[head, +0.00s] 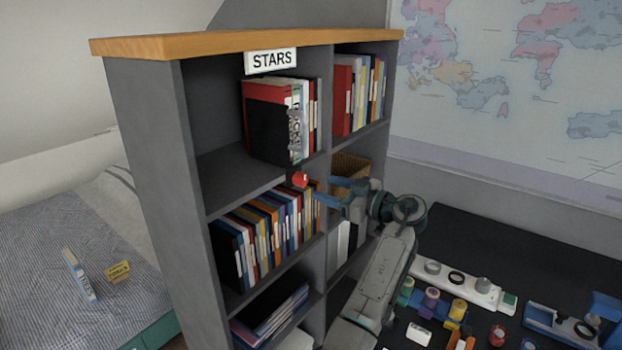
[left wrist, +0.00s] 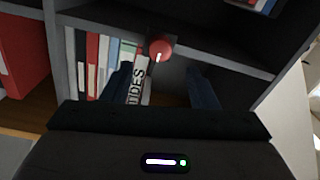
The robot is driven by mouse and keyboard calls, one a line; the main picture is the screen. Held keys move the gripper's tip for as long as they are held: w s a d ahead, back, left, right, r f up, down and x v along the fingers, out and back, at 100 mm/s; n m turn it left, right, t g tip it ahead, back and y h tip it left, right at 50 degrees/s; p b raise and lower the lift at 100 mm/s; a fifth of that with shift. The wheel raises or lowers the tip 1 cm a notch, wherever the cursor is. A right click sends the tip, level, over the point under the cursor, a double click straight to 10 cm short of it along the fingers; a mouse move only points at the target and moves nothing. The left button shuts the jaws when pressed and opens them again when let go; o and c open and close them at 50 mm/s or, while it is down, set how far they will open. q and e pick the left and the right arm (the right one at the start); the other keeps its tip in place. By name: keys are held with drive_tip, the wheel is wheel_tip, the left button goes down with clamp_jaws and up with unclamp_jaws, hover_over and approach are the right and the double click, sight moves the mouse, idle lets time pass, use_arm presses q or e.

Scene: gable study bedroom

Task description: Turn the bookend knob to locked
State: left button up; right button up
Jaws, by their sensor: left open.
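The red round knob (head: 300,180) sits at the front edge of the shelf board under the STARS books. In the left wrist view the knob (left wrist: 160,48) has a white pointer mark towards the bottom of the picture, and it sits on a small dark mount. The black bookend panel (head: 268,132) seems to stand beside the upper books; its edges are hard to tell. My left gripper (head: 327,190) is open and empty, just right of the knob. In the left wrist view its blue fingers (left wrist: 162,82) lie either side below the knob, apart from it. My right gripper is out of view.
The grey bookcase (head: 150,150) has a STARS sign (head: 271,60) and several books (head: 270,235) below the knob. A wicker basket (head: 350,167) stands in the compartment behind my gripper. A dark desk (head: 470,240) with small items is at right, a bed (head: 60,240) at left.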

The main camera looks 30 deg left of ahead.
sight(305, 181)
use_arm(q)
drive_tip(key=a+p, duration=0.1)
drive_tip(key=a, duration=0.4)
drive_tip(key=shift+w+a+r, duration=0.1)
drive_tip(key=shift+a, duration=0.65)
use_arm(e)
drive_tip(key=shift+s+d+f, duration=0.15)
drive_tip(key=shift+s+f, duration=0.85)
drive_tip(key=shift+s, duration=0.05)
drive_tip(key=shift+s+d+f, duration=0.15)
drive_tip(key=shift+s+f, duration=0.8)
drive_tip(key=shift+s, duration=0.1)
use_arm(q)
drive_tip(key=shift+c, duration=0.2)
drive_tip(key=c, duration=0.9)
